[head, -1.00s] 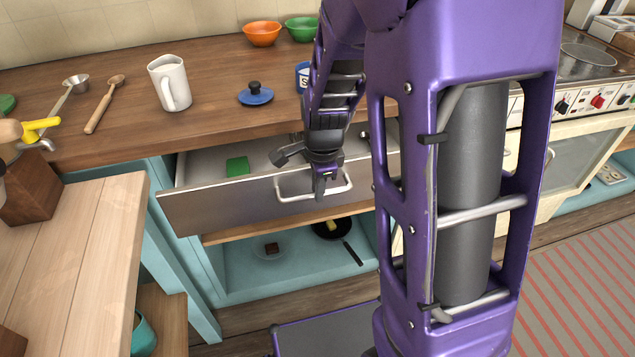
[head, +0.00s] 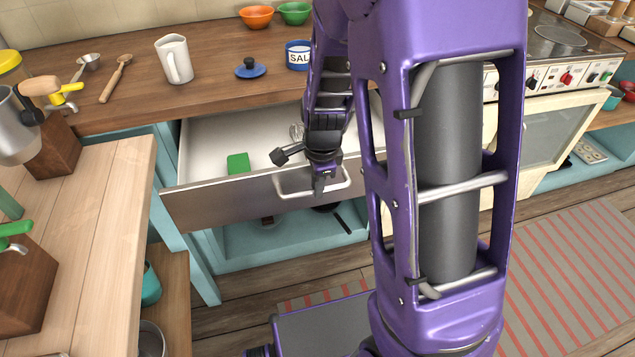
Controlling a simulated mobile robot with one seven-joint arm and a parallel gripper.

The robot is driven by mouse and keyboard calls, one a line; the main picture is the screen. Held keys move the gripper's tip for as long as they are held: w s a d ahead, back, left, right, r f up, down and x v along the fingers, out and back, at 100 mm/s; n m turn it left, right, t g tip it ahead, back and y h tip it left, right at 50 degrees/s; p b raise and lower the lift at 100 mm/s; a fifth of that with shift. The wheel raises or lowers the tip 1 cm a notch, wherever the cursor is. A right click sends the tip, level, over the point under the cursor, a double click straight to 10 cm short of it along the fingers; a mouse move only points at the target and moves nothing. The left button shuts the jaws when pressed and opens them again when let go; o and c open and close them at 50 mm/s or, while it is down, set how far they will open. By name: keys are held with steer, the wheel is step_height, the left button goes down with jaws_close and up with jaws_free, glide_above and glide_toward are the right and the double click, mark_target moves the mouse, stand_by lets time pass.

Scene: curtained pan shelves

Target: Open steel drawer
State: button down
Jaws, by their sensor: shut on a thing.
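The steel drawer (head: 225,205) is pulled well out from under the wooden counter in the head view. Its brushed metal front has a pale bar handle (head: 290,193). My gripper (head: 320,187) is at the right part of this handle and is shut on it. Inside the drawer a green block (head: 238,163) and a whisk-like metal thing (head: 296,132) show. My arm hides the right part of the drawer.
The counter (head: 135,105) holds a white pitcher (head: 178,62), a blue lid (head: 250,69) and a blue salt container (head: 298,54). A light wooden worktop (head: 95,210) stands close on the left. An open teal shelf (head: 285,245) lies below the drawer. Floor shows at the right.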

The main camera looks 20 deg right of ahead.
steer(key=shift+s, duration=0.2)
stand_by(0.3)
steer(key=c, duration=0.8)
jaws_free()
steer(key=shift+c, duration=0.2)
steer(key=shift+r, duration=0.1)
steer(key=s+r+p, duration=0.3)
steer(key=r+p, duration=0.2)
steer(key=r, duration=1.2)
steer(key=shift+s+p, duration=0.2)
steer(key=shift+p, duration=0.2)
